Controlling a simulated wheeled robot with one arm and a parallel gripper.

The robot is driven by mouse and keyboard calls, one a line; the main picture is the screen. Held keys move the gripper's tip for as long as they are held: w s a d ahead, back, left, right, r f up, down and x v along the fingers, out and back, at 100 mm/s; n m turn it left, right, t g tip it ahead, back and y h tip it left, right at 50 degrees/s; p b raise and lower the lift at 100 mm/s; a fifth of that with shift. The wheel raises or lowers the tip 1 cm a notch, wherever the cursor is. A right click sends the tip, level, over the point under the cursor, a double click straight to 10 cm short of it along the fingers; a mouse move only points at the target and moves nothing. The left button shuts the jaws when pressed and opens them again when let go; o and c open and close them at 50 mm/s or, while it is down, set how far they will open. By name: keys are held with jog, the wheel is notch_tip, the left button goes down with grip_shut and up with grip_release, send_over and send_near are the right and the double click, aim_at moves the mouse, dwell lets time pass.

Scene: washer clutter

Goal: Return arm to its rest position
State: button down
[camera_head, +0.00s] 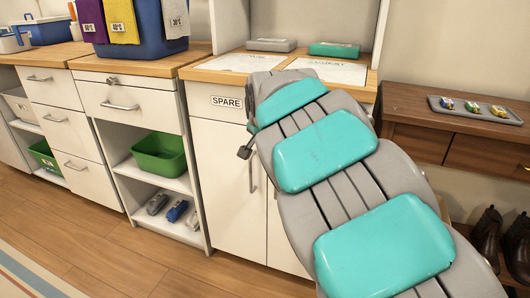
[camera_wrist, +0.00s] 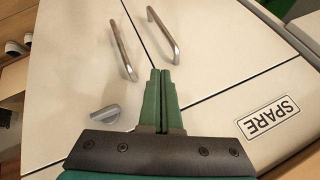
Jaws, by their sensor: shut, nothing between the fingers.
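My arm, grey with teal pads, stretches from the lower right of the head view up to the front of the white SPARE cabinet (camera_head: 217,170). My gripper (camera_wrist: 160,73) shows in the wrist view with its green fingers shut together and nothing between them. Beyond the fingertips are the white cabinet doors with two metal handles (camera_wrist: 164,34) and a grey knob (camera_wrist: 102,117). The SPARE label (camera_wrist: 268,116) is at the right of the wrist view. In the head view I cannot make out the fingers.
The worktop (camera_head: 207,72) runs behind my arm, with a grey case (camera_head: 270,45) and a green case (camera_head: 334,49) at the back. A brown side table (camera_head: 415,103) with a grey tray (camera_head: 474,109) stands at right. Boots (camera_head: 488,236) are below. Floor (camera_head: 110,240) is clear at left.

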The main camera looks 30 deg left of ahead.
jog(key=s+a+r, duration=0.3)
jog(key=s+r, duration=0.1)
jog(key=r, duration=0.2)
jog(key=w+d+m+h, duration=0.1)
jog(key=w+d+h, duration=0.15)
jog(key=d, duration=1.75)
jog(key=s+d+f+g+h, duration=0.1)
jog(key=s+d+f, duration=0.15)
jog(key=d, duration=0.55)
jog(key=s+d+f+g+h, duration=0.1)
jog(key=s+d+f, duration=0.1)
jog(key=s+d, duration=0.35)
jog(key=s+d+f+n+g, duration=0.1)
jog(key=s+d+f, duration=0.3)
jog(key=s, duration=0.5)
jog(key=s+d+f+n+g, duration=0.1)
jog(key=s+d+f+g, duration=0.2)
jog(key=s, duration=0.6)
jog(key=s+d+f+n+g, duration=0.1)
jog(key=s+d+f+g, duration=0.1)
jog(key=s+d+f, duration=0.4)
jog(key=s+d, duration=0.2)
jog(key=s, duration=0.1)
jog(key=shift+s+d+f, duration=0.2)
jog(key=shift+d+f, duration=0.05)
jog(key=shift+d, duration=0.15)
jog(key=shift+y, duration=0.25)
